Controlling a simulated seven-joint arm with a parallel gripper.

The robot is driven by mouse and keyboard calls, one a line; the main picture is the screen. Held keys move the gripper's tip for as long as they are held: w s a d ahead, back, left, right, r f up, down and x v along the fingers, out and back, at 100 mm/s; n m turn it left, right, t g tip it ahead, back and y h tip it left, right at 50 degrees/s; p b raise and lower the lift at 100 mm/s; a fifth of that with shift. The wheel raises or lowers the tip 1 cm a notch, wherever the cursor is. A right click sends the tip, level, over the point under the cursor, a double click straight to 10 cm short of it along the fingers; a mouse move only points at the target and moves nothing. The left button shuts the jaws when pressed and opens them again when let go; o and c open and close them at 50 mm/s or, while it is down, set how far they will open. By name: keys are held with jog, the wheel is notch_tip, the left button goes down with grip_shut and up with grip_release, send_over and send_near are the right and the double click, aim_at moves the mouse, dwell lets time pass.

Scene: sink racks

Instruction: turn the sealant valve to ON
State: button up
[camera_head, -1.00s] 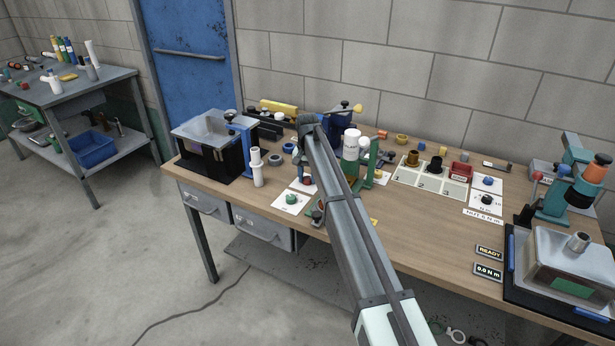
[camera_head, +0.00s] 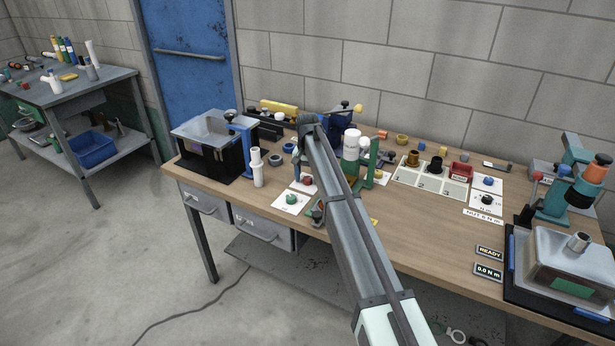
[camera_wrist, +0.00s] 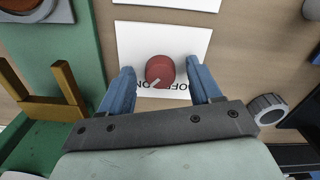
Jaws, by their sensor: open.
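A red round knob (camera_wrist: 160,71) with a pale pointer mark sits on a white card (camera_wrist: 190,42) in the wrist view. The pointer slants toward the lower left of that view. My gripper (camera_wrist: 163,86) is open, with one blue finger on each side of the knob and gaps between. Whether the fingertips are down at knob height is unclear. In the head view the red knob (camera_head: 307,180) shows left of my arm, which hides my gripper there.
A green knob on a white card (camera_head: 291,199) is at the bench's front edge. A green fixture (camera_head: 369,165) with white-capped bottles stands right of my arm; a green panel and yellow bracket (camera_wrist: 48,108) are close left in the wrist view.

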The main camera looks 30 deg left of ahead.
aim_at(308, 179)
notch_tip(308, 179, up, 14)
dwell(0.6)
jog(key=shift+f, duration=0.1)
dwell(0.4)
